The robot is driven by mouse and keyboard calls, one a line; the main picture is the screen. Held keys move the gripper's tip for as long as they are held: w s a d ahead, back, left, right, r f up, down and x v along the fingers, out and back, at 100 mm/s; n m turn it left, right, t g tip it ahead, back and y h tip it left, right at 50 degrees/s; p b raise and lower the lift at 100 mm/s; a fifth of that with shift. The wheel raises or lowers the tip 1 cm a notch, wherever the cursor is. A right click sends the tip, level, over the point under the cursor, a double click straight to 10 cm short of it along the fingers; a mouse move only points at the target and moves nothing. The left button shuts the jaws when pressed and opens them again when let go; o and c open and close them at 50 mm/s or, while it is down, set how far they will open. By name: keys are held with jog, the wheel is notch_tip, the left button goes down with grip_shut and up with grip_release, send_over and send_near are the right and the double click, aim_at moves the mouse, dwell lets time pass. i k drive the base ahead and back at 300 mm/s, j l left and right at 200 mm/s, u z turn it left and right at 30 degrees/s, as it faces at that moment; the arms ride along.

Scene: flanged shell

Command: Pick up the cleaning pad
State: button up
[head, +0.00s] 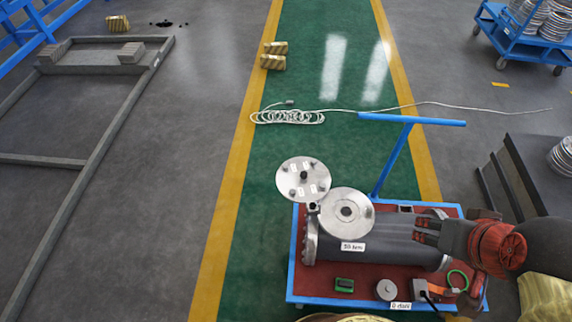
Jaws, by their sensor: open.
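A small green and dark block (344,285), which looks like the cleaning pad, lies on the red top of the blue-framed cart, near its front edge. My gripper (417,232) comes in from the right and points left over the large dark cylinder (385,252). It is open, with nothing seen between its fingers. It is above and to the right of the green block, well apart from it. I cannot tell whether the fingers touch the cylinder.
The cart (300,290) also holds flanged discs (346,212), a small grey round part (388,289), a labelled tag (401,306) and a green ring (457,280). A blue handle (410,120) rises behind. A coiled white cable (290,117) lies on the green floor lane.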

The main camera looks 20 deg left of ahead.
aim_at(343, 285)
jog(key=u, duration=0.85)
jog(key=k+l+u, duration=0.1)
jog(key=k+l, duration=0.65)
jog(key=k, duration=0.15)
